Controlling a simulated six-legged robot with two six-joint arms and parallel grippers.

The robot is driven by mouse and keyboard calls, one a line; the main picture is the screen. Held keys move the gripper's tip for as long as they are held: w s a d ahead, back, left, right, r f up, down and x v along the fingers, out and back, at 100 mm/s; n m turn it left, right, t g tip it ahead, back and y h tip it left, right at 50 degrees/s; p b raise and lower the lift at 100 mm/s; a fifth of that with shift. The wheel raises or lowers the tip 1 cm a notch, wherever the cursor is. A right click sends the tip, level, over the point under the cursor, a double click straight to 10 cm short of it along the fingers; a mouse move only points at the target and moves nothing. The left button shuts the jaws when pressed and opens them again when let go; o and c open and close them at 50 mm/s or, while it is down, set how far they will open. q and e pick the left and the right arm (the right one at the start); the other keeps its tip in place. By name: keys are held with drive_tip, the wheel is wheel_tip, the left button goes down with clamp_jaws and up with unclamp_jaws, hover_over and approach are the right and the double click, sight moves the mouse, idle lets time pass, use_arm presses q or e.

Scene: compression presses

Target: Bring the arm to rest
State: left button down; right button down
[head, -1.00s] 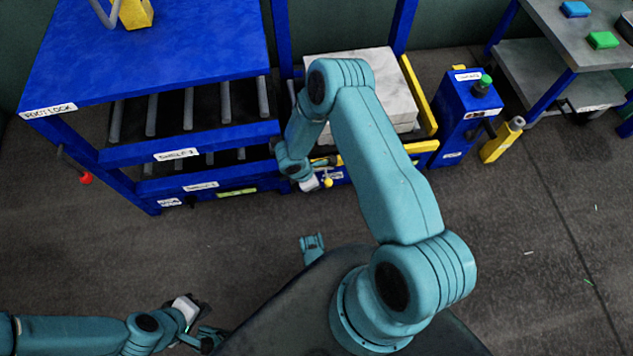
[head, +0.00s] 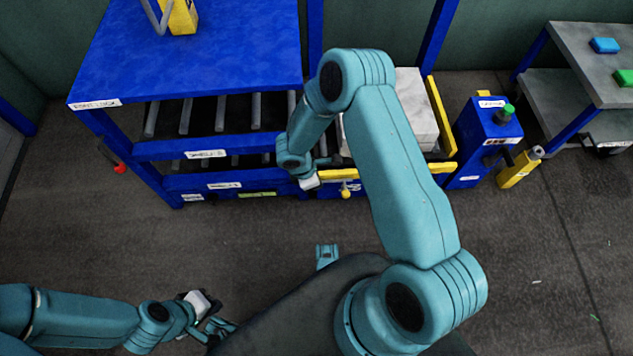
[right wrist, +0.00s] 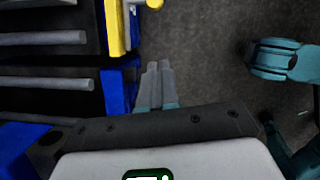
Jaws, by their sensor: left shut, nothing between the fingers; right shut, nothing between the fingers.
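My right arm rises from the base in the head view and bends at a high elbow, its wrist hanging before the blue press. The right gripper is hard to make out there. In the right wrist view its fingers (right wrist: 157,85) are together and empty, over the dark floor beside the yellow bar (right wrist: 115,28) of the press. My left arm lies low at the left of the head view. Its gripper (head: 218,328) is shut and empty, over the floor beside my dark base, touching no object.
The blue roller rack (head: 200,60) stands at upper left, with a red knob (head: 120,168). A pale block (head: 412,110) sits in the press behind my right arm. A blue control post (head: 488,140) and grey table (head: 580,65) stand right. The floor in front is clear.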

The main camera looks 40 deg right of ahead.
idle(0.3)
drive_tip(key=s+a+r+m+y, duration=0.2)
drive_tip(key=s+a+m+y, duration=0.2)
drive_tip(key=s+a+m, duration=0.35)
drive_tip(key=s+a+r+m+y, duration=0.3)
drive_tip(key=s+a+m+y, duration=0.1)
drive_tip(key=s+a+m, duration=0.35)
wheel_tip(320, 180, up, 30)
drive_tip(key=m+t+p, duration=0.1)
drive_tip(key=p, duration=2.9)
drive_tip(key=shift+w+f+t+h, duration=0.25)
drive_tip(key=shift+w+t+h, duration=0.05)
drive_tip(key=shift+w+h, duration=0.15)
